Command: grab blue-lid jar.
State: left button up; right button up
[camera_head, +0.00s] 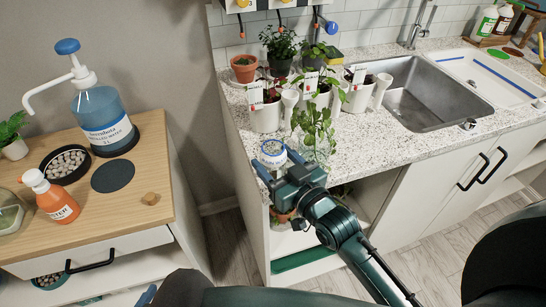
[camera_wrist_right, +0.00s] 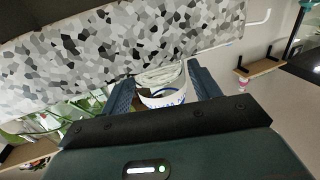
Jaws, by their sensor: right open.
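A small white jar with blue markings (camera_head: 272,150) stands at the near left corner of the speckled counter. Its top looks pale, and I cannot make out a clear blue lid. My right gripper (camera_head: 277,164) is open at the jar, one finger on each side. In the right wrist view the jar (camera_wrist_right: 164,88) sits between the two fingers of the gripper (camera_wrist_right: 160,78), its lower part hidden by the gripper body. I cannot tell whether the fingers touch it. My left gripper does not show clearly.
A leafy plant in a glass jar (camera_head: 317,150) stands close right of the gripper. Potted seedlings (camera_head: 265,115) stand behind, left of the sink (camera_head: 430,95).

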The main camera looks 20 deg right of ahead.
jog(key=shift+w+a, duration=0.1)
jog(key=shift+w, duration=0.25)
jog(key=shift+c, duration=0.3)
jog(key=c, duration=0.8)
jog(key=shift+r, duration=0.2)
